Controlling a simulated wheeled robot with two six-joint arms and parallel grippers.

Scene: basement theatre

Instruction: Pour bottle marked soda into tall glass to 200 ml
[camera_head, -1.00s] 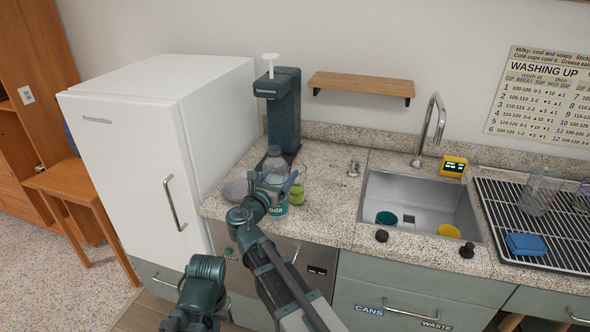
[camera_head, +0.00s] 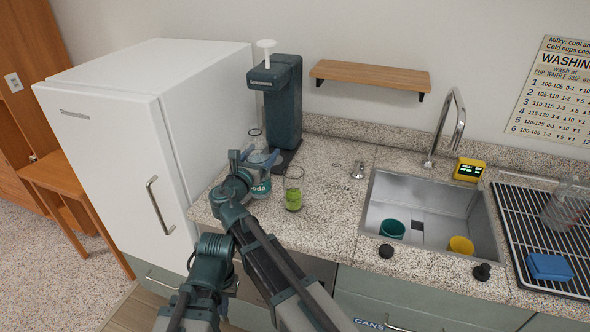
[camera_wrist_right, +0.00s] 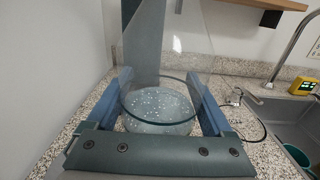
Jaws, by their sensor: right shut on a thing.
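The bottle marked soda (camera_head: 262,188) stands on the counter in front of the dark soda machine. Only part of its label shows, and the gripper hides its middle. My right gripper (camera_head: 255,160) is shut on it, with one blue finger on each side. In the right wrist view, the gripper (camera_wrist_right: 162,110) holds a clear round body (camera_wrist_right: 160,105) with bubbles inside. My left arm (camera_head: 208,262) is low in front of the counter, and its jaws cannot be made out. A clear glass (camera_head: 562,207) is on the drying rack; I cannot tell if it is the tall glass.
A green-filled small glass (camera_head: 293,200) stands close right of the bottle. The soda machine (camera_head: 276,100) is behind, the white fridge (camera_head: 110,130) left. The sink (camera_head: 425,185) holds two cups. A yellow display box (camera_head: 468,169) sits behind it. Counter between bottle and sink is mostly clear.

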